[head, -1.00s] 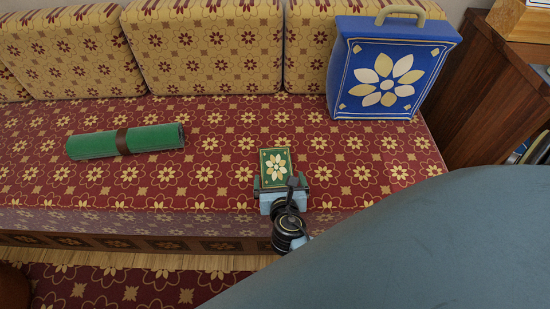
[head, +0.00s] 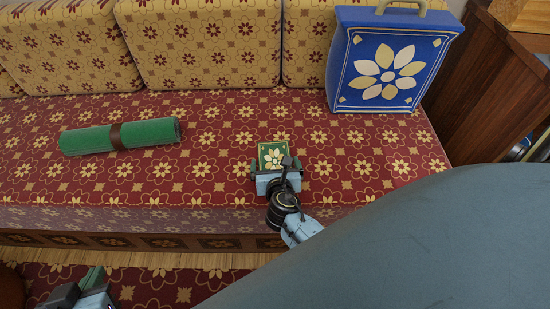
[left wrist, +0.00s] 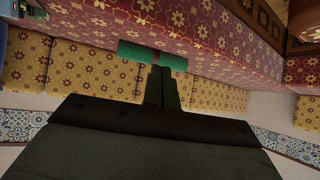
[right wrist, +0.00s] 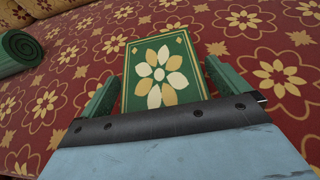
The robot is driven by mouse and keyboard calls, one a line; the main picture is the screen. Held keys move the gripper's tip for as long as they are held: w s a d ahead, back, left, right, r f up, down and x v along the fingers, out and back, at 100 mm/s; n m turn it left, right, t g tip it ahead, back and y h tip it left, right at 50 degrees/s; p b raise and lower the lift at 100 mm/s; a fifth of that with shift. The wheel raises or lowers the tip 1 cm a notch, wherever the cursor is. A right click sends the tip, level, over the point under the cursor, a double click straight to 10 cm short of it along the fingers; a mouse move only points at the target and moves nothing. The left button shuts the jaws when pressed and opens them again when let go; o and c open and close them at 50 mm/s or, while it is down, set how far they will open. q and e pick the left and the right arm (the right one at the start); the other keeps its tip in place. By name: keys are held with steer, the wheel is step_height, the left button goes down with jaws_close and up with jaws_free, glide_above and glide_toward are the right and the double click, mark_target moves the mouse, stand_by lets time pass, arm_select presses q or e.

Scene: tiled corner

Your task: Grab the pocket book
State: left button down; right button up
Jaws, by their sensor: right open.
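The pocket book (head: 271,154) is small and green with a cream and gold flower on its cover. It lies on the red seat of the sofa near the front edge. My right gripper (head: 274,166) is open, with its fingers on either side of the book. In the right wrist view the book (right wrist: 157,75) lies between the two green fingers, with small gaps at both sides; its near end is hidden by the gripper body. My left gripper (head: 96,276) is low at the left, in front of the sofa, and its fingers (left wrist: 161,88) are together and empty.
A green roll with a brown band (head: 120,136) lies on the seat at left. A blue flowered bag (head: 386,72) stands at the back right, beside a wooden cabinet (head: 490,85). Patterned cushions (head: 210,45) line the back. The seat between roll and book is clear.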

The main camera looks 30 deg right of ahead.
steer(key=c, duration=1)
steer(key=shift+o, duration=0.2)
steer(key=shift+r, duration=0.1)
